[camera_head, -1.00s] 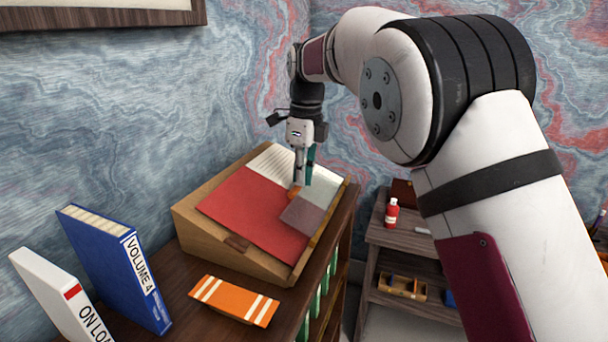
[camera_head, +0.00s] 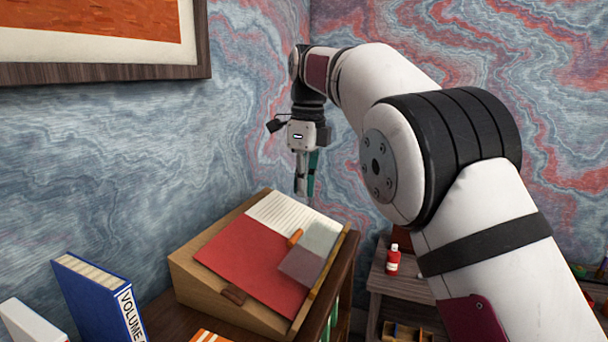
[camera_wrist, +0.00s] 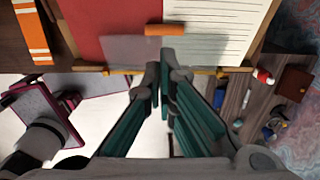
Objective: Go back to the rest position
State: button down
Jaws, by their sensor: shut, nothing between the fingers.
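My gripper (camera_head: 305,194) hangs pointing down above the far part of a slanted wooden writing desk (camera_head: 215,303), apart from it. Its fingers are shut with nothing between them. The wrist view shows the closed fingertips (camera_wrist: 159,75) near the lower edge of the desk's sloped top. On the slope lie a red sheet (camera_head: 245,259), a lined white page (camera_head: 285,219), a greyish translucent sheet (camera_head: 309,253) and a small orange cylinder (camera_head: 295,237). The orange cylinder also shows in the wrist view (camera_wrist: 165,30).
A blue book marked VOLUME (camera_head: 92,300) and a white book (camera_head: 30,322) stand at the lower left. An orange striped item (camera_head: 208,336) lies in front of the slope. A lower shelf unit at right holds a red bottle (camera_head: 393,261). A framed picture (camera_head: 100,75) hangs on the wall.

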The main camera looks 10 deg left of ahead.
jog(key=s+d+r+n+t, duration=0.1)
jog(key=s+d+r+n, duration=0.35)
jog(key=d, duration=0.45)
jog(key=s+d+r+n+t, duration=0.1)
jog(key=s+d+r+n, duration=0.4)
jog(key=d, duration=0.4)
jog(key=s+d+f+n+t, duration=0.1)
jog(key=s+d+f+n, duration=0.2)
jog(key=s, duration=0.5)
jog(key=s+d+f+n+t, duration=0.1)
jog(key=s+d+f+n, duration=0.3)
jog(key=s+f, duration=0.2)
jog(key=s+d+f+n+t, duration=0.1)
jog(key=s+d+f+n, duration=0.3)
jog(key=s, duration=0.6)
jog(key=shift+s+f+h, duration=0.3)
jog(key=shift+s+f, duration=0.1)
jog(key=shift+f, duration=0.3)
